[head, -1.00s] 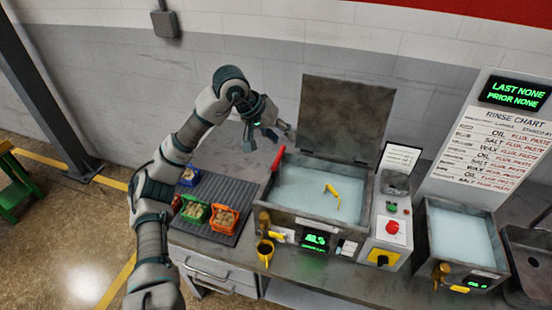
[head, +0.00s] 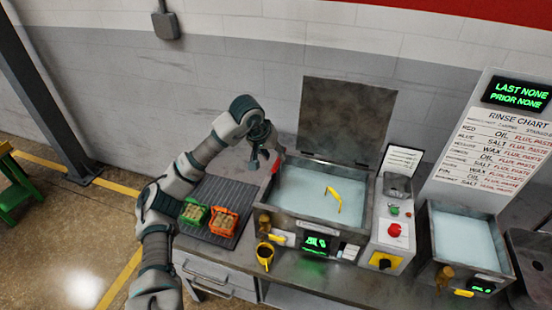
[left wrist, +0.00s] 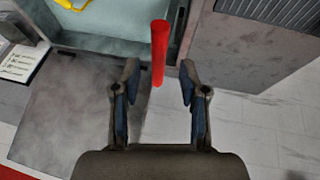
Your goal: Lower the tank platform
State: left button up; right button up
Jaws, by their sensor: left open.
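The large left tank (head: 318,190) stands open on the bench, full of pale liquid, with its lid raised behind it. A yellow piece (head: 334,200) shows in the liquid; I see no platform clearly. A red lever (head: 276,164) stands at the tank's left side, partly behind my gripper. My left gripper (head: 265,162) is open beside the lever's upper part, pointing down. In the left wrist view, the red lever (left wrist: 158,50) has its near end between the spread fingertips (left wrist: 160,75), apart from both. I cannot tell its depth. My right gripper is not in view.
A ribbed mat (head: 222,236) left of the tank bears a green basket (head: 194,213) and an orange basket (head: 223,222). A control panel with a red button (head: 394,230) and a second tank (head: 462,238) stand to the right.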

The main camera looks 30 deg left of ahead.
aim_at(277, 160)
pick_arm(q)
jog(key=shift+x, duration=1.35)
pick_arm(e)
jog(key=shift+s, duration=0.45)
